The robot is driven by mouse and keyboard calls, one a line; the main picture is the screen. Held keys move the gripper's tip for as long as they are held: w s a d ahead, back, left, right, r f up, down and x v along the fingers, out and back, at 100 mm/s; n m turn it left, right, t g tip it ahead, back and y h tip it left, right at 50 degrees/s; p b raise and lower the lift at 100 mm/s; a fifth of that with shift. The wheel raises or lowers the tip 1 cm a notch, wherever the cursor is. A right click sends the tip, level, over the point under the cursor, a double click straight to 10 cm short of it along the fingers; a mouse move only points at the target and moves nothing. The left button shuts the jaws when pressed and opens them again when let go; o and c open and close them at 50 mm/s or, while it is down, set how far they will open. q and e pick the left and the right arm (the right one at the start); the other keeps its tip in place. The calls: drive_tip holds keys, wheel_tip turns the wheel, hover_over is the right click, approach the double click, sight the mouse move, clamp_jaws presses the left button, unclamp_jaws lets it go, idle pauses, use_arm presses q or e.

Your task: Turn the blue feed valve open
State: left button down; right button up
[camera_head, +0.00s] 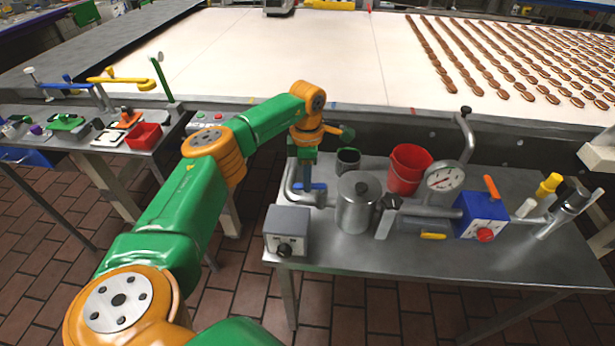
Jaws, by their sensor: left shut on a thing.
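The blue feed valve handle (314,187) sits on a bent grey pipe (292,190) at the left end of the metal bench. My left arm reaches in from the left, and my left gripper (304,180) points down onto the blue handle. The gripper is shut on the handle, though its fingertips are small and partly hidden. The handle lies roughly crosswise in the picture. My right gripper does not show.
A lidded metal pot (358,208) stands just right of the valve, with a grey control box (286,233) in front. A red bucket (408,170), gauge (443,179) and blue pump box (481,215) stand further right. A conveyor (340,60) runs behind.

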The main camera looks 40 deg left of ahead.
use_arm(q)
drive_tip(key=shift+w+m, duration=0.2)
drive_tip(key=shift+m, duration=0.3)
drive_tip(key=c, duration=0.8)
unclamp_jaws()
drive_tip(key=shift+o, duration=0.2)
wheel_tip(320, 180, up, 7)
drive_tip(key=shift+r+b, duration=0.1)
drive_tip(key=shift+b, duration=0.5)
